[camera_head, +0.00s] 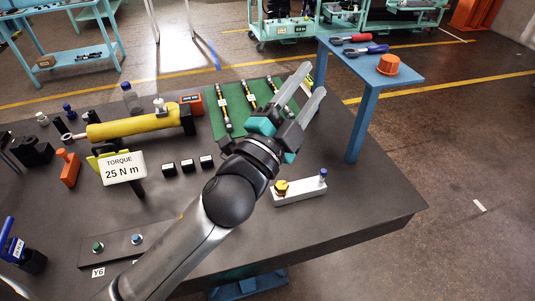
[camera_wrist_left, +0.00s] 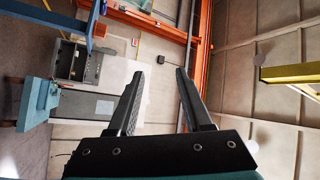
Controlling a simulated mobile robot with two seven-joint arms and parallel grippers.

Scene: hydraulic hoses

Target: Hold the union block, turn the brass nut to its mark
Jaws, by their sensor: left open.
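The union block (camera_head: 303,194) is a pale grey bar lying on the dark workbench near its front right. The brass nut (camera_head: 281,188) stands at its left end, and a blue-topped fitting (camera_head: 323,176) stands at its right end. The mark on the nut is too small to make out. My left gripper (camera_head: 314,78) is open and empty, raised above the bench and pointing up and away from the block. Its two spread fingers also show in the left wrist view (camera_wrist_left: 160,74), with only wall and distant fixtures beyond. My right gripper is out of view.
A sign reading "TORQUE 25 N m" (camera_head: 122,170) stands at the left. A yellow cylinder (camera_head: 135,124), a green mat (camera_head: 231,109) with hoses and several small black blocks lie farther back. A plate labelled Y6 (camera_head: 122,250) lies front left. The bench right of the block is clear.

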